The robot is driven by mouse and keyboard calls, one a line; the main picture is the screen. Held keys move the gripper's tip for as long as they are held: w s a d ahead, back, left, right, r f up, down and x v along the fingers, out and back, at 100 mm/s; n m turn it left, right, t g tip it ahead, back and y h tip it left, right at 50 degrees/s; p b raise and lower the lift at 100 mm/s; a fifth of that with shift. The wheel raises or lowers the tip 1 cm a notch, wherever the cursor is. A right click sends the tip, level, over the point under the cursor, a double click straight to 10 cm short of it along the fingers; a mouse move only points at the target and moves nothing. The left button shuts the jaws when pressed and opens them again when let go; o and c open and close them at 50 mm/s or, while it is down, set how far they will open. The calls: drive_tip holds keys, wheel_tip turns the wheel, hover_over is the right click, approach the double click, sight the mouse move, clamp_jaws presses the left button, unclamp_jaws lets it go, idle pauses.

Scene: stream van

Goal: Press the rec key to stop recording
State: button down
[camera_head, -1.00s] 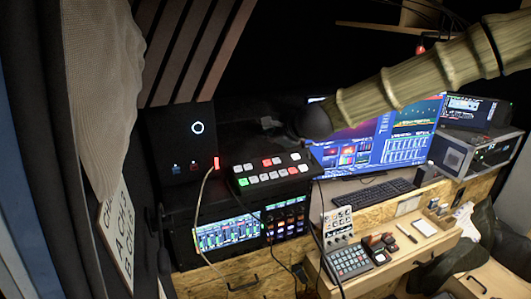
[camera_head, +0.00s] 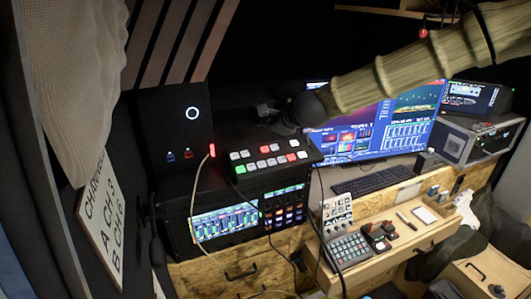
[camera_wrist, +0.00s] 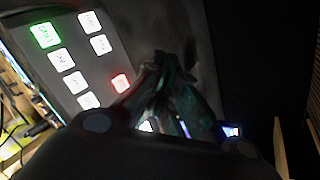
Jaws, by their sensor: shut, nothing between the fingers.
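A black switcher panel (camera_head: 262,176) with two rows of lit keys sits on the equipment rack, below and left of my arm. In the wrist view the panel (camera_wrist: 88,52) shows the green key (camera_wrist: 45,35), white keys and a red key (camera_wrist: 121,83) beside my fingers. I cannot read which key is rec. My gripper (camera_wrist: 163,62) is shut and empty; in the head view its dark end (camera_head: 268,112) is hard to make out behind the panel.
A multi-view monitor (camera_head: 370,130) stands right of the panel, with a keyboard (camera_head: 372,181) before it. A small mixer (camera_head: 337,215) and a keypad (camera_head: 348,248) are on the desk. A cable (camera_head: 198,195) hangs left of the panel. A dark speaker (camera_head: 180,130) stands at left.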

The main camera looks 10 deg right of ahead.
sight(264, 151)
drive_tip(key=f+b, duration=0.1)
drive_tip(key=f, duration=0.1)
drive_tip(key=w+f+b, duration=0.1)
drive_tip(key=f, duration=0.1)
drive_tip(key=shift+w+a+f+b, duration=0.15)
drive_tip(key=shift+a+f+b, duration=0.05)
drive_tip(key=shift+f+b, duration=0.75)
drive_tip(key=shift+f, duration=0.05)
drive_tip(key=shift+w, duration=0.1)
drive_tip(key=shift+w, duration=0.1)
drive_tip(key=shift+f, duration=0.25)
idle(0.3)
drive_tip(key=shift+f+b, duration=0.2)
drive_tip(key=shift+b, duration=0.15)
